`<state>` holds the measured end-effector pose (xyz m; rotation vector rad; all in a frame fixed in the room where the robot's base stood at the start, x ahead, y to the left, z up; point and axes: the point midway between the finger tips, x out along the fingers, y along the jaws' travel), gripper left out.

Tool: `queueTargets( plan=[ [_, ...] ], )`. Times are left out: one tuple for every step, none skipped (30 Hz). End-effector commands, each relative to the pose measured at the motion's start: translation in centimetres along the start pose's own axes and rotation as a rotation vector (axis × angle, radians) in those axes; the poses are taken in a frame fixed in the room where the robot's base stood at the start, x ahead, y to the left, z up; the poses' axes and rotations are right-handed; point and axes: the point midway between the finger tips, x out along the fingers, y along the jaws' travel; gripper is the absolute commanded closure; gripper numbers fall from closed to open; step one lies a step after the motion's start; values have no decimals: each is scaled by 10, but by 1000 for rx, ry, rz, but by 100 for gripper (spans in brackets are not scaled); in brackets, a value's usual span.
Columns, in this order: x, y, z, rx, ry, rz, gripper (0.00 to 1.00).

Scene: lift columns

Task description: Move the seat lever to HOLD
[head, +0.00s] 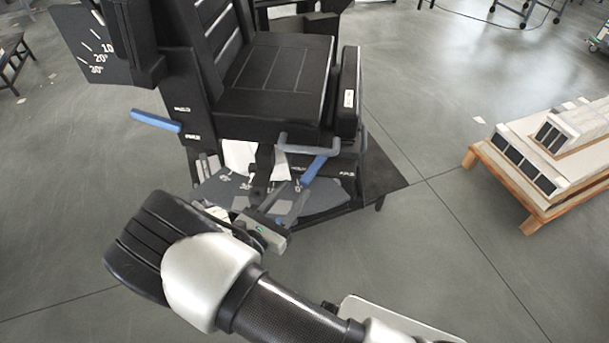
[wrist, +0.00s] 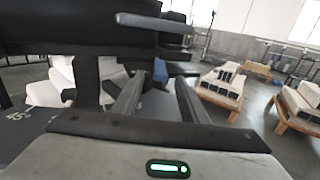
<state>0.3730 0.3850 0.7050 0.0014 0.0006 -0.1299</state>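A black seat (head: 275,75) carries two blue-handled levers. One blue lever (head: 156,121) sticks out at the seat's left side. The other blue lever (head: 313,170) slants at the front, just below a grey bar (head: 310,146). Small white labels are printed near both levers, too small to read surely. My gripper (head: 284,200) is in front of the seat's base, a little below the front blue lever. In the wrist view my gripper (wrist: 160,80) is open and empty, and the blue lever (wrist: 160,70) shows between the fingertips, farther ahead. Which lever the task means is not clear.
A dark base plate (head: 330,200) with grey patches lies under the seat. An angle-scale panel (head: 88,45) stands at the upper left. A wooden pallet with boxes (head: 550,160) stands at the right. The floor between seat and pallet is clear.

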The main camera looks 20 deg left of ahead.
Motion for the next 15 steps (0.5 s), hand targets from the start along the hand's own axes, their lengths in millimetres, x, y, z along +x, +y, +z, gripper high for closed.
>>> queueTargets(
  plan=[
    [-12,0,1,-1,1,3,60],
    [-19,1,1,-1,1,3,60],
    [-27,0,1,-1,1,3,60],
    [-32,0,1,-1,0,2,60],
    [-37,0,1,-1,1,2,60],
    [-44,0,0,-1,1,1,60],
    [-48,0,0,-1,1,1,60],
    [-51,0,0,-1,0,1,60],
    [-55,0,0,-1,0,0,60],
    [-57,0,0,-1,0,-1,60],
    [-59,0,0,-1,0,-1,60],
    [-61,0,0,-1,0,-1,60],
    [-62,-1,0,-1,0,-1,60],
    [-63,-1,0,-1,0,-1,60],
    [-64,-1,0,-1,0,-1,60]
  ],
)
